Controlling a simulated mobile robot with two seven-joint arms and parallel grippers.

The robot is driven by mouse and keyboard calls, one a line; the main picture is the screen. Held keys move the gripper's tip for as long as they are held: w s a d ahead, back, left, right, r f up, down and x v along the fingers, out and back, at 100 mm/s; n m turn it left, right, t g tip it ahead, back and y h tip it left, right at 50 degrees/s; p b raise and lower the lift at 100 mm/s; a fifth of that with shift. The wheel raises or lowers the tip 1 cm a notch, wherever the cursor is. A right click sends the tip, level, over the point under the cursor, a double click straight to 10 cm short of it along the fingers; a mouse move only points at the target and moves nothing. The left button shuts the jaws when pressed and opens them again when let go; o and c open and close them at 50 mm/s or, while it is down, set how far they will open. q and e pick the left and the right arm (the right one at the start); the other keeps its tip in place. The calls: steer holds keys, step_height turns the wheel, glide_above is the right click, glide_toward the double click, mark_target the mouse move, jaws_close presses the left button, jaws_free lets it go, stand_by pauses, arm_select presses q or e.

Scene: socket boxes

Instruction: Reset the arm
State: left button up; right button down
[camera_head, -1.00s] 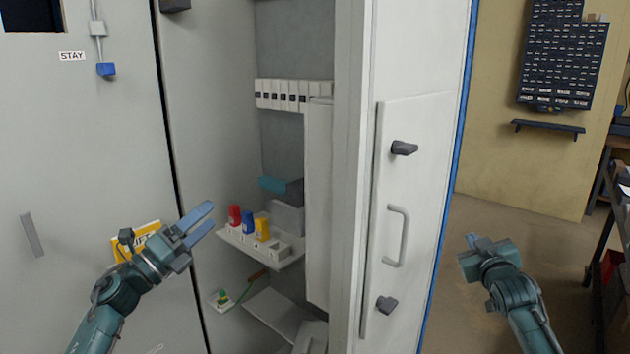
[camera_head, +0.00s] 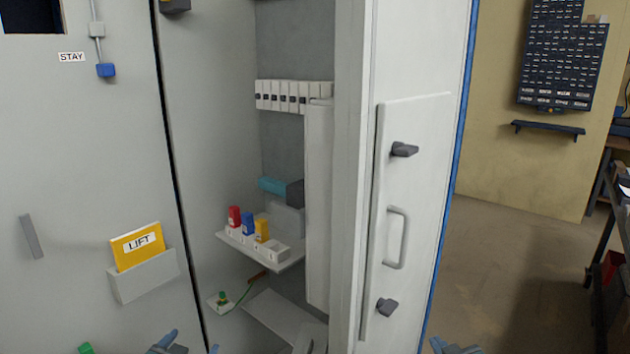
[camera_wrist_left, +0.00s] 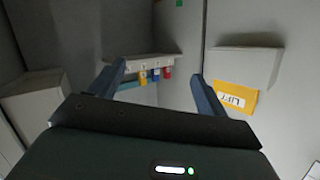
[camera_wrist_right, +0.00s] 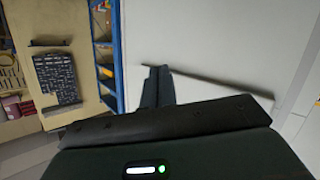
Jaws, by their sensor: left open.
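My left gripper (camera_head: 190,345) shows only its fingertips at the bottom edge of the head view, below the yellow LIFT card holder. In the left wrist view (camera_wrist_left: 158,72) its two fingers stand wide apart with nothing between them; the shelf of coloured blocks is beyond. My right gripper (camera_head: 455,347) is at the bottom edge of the head view, right of the white cabinet door, mostly cut off. In the right wrist view (camera_wrist_right: 158,68) its fingers lie together, with nothing visible held.
An open cabinet has a small shelf (camera_head: 288,262) with red (camera_head: 234,216), blue (camera_head: 247,223) and yellow (camera_head: 262,230) blocks. The yellow LIFT card (camera_head: 138,247) sits in a grey holder (camera_head: 145,283). The cabinet door (camera_head: 420,130) bears a handle.

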arm_select(q)
steer(key=s+d+f+g+h, duration=0.1)
steer(key=s+d+f, duration=0.2)
steer(key=s, duration=0.6)
steer(key=s+d+f+g, duration=0.1)
steer(key=s+d+f, duration=0.2)
steer(key=s, duration=0.6)
steer(key=s+d+f+g+h, duration=0.1)
steer(key=s+d+f+g, duration=0.1)
steer(key=s+d, duration=0.3)
steer(key=s+f, duration=0.1)
steer(key=s, duration=0.3)
steer(key=shift+d+f+n+h, duration=0.2)
steer(key=shift+d+n+h, duration=0.1)
steer(key=shift+n, duration=0.1)
arm_select(e)
steer(key=s+a+f+g+y, duration=0.1)
steer(key=s+a+f, duration=0.2)
steer(key=s, duration=0.6)
steer(key=s+a+f+g, duration=0.1)
steer(key=s+a+f, duration=0.2)
steer(key=s, duration=0.6)
steer(key=s+a+f+g+y, duration=0.1)
steer(key=s+a+f+g, duration=0.1)
steer(key=s+a, duration=0.3)
steer(key=s+f, duration=0.1)
steer(key=s, duration=0.3)
steer(key=shift+a+f+m+y, duration=0.2)
steer(key=shift+a+m+y, duration=0.1)
steer(key=shift+m, duration=0.1)
